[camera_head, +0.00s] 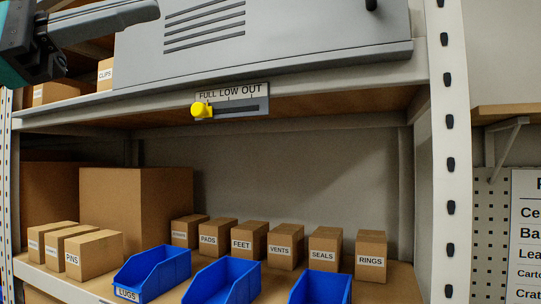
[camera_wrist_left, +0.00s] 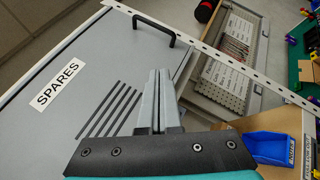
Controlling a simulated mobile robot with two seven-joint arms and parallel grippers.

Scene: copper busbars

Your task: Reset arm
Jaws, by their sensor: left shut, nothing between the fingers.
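My left gripper (camera_head: 100,20) comes in at the top left of the head view, its fingers pointing right in front of a grey vented case. In the left wrist view the gripper's two fingers (camera_wrist_left: 158,95) lie together with nothing between them, above the grey surface of the case. The case (camera_head: 290,40) stands on the upper shelf; in the left wrist view the same grey panel (camera_wrist_left: 60,55) carries a SPARES label, slots and a black handle (camera_wrist_left: 153,28). My right gripper is in neither view.
A FULL LOW OUT slider with a yellow knob (camera_head: 201,109) is on the upper shelf edge (camera_head: 330,82). The shelf below holds blue bins (camera_head: 153,272) and labelled cartons (camera_head: 371,255). A white upright (camera_head: 449,150) stands at right. An open drawer (camera_wrist_left: 235,60) shows in the wrist view.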

